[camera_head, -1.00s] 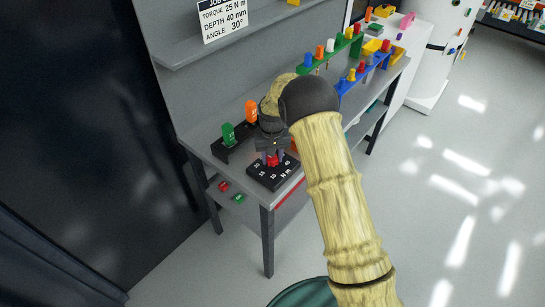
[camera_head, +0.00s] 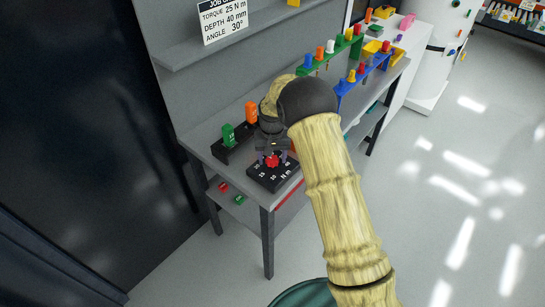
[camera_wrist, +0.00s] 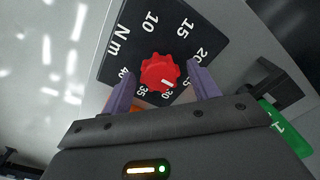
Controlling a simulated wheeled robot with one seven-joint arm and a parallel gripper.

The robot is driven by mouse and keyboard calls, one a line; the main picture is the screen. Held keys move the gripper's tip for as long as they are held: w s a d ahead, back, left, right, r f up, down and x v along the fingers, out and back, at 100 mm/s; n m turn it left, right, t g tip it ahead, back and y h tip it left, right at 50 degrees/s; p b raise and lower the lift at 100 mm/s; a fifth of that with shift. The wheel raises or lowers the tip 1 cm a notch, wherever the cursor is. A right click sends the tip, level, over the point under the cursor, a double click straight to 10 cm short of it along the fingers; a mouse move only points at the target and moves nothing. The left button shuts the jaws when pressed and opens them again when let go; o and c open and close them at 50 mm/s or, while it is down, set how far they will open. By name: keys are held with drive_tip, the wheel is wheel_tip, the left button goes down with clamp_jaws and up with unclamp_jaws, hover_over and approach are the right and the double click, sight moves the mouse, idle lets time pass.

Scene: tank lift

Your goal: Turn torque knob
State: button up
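The red torque knob (camera_wrist: 159,73) sits on a black dial plate (camera_wrist: 133,42) with white numbers and "N m". The knob also shows in the head view (camera_head: 272,161) on its plate (camera_head: 267,181) at the near end of the bench. In the head view my gripper (camera_head: 272,158) is just over the knob.
A job sign (camera_head: 222,20) reads torque 25 N m, depth 40 mm, angle 30°. A black holder (camera_head: 228,150) with a green tool (camera_head: 228,136) and an orange tool (camera_head: 251,112) stands beside the dial. Green and blue racks (camera_head: 341,86) stand farther along the bench.

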sight(273, 159)
wheel_tip(273, 159, up, 17)
drive_tip(key=b, duration=0.2)
drive_tip(key=shift+r, duration=0.2)
idle(0.6)
drive_tip(key=s+d+f+t, duration=0.1)
drive_tip(key=s+d, duration=0.5)
drive_tip(key=s, duration=0.3)
drive_tip(key=s+d+f+m, duration=0.1)
drive_tip(key=s+d, duration=0.5)
drive_tip(key=s, duration=0.3)
drive_tip(key=s+d+f+t, duration=0.1)
drive_tip(key=s+d, duration=0.5)
drive_tip(key=s, duration=0.3)
drive_tip(key=shift+f+t, duration=0.3)
drive_tip(key=shift+f, duration=0.05)
